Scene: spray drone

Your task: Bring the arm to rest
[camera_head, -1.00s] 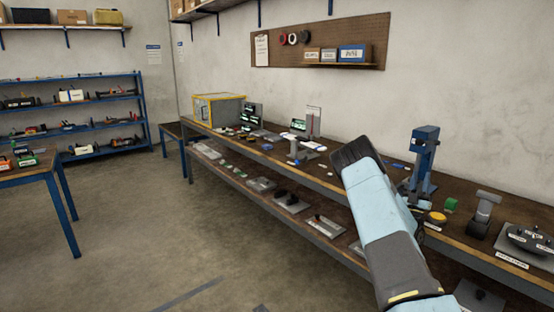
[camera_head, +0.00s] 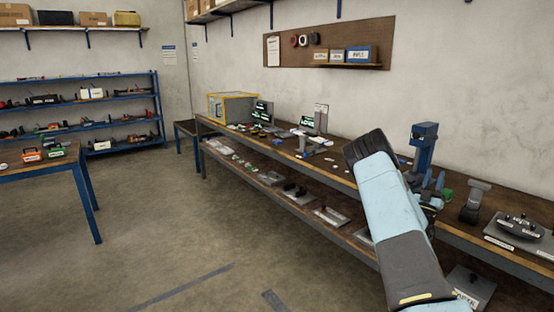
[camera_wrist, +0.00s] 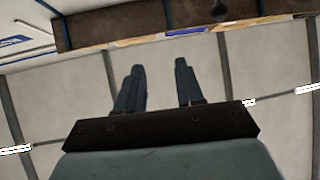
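My arm (camera_head: 393,215) shows in the head view as a light blue and dark grey limb at the right, raised in front of the long workbench (camera_head: 330,178). Its dark rounded upper end hides part of the bench. Part of my gripper shows behind the arm near the blue press-like stand, mostly hidden there. In the wrist view my gripper (camera_wrist: 158,85) has its two dark fingers apart, with nothing between them. Behind the fingers are pale panels and the underside of a wooden shelf (camera_wrist: 130,30).
A blue stand (camera_head: 424,148), a grey device (camera_head: 474,203) and a grey plate with dark parts (camera_head: 520,228) stand on the bench at the right. A second table (camera_head: 30,172) and blue shelving (camera_head: 80,103) are at the left. The floor (camera_head: 190,225) between is open.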

